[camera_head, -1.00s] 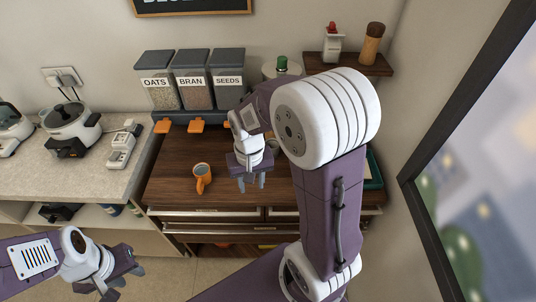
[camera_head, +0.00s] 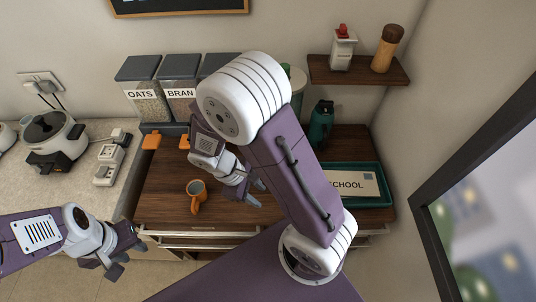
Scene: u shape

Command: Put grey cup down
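No grey cup can be made out; the arm of my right gripper covers part of the wooden counter. An orange mug (camera_head: 197,194) with a greyish inside stands upright on the wooden counter (camera_head: 165,205), its handle toward the front. My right gripper (camera_head: 257,193) is over the counter to the right of the mug, apart from it. Its fingers are spread, with nothing seen between them. My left gripper (camera_head: 127,258) is at the lower left, in front of the counter's edge, with its fingers apart and empty.
Storage boxes marked OATS (camera_head: 147,99) and BRAN (camera_head: 180,103) stand at the back. A teal tray (camera_head: 372,201) with a SCHOOL card and a dark green bottle (camera_head: 321,125) are at the right. A cooker (camera_head: 55,138) stands on the left counter.

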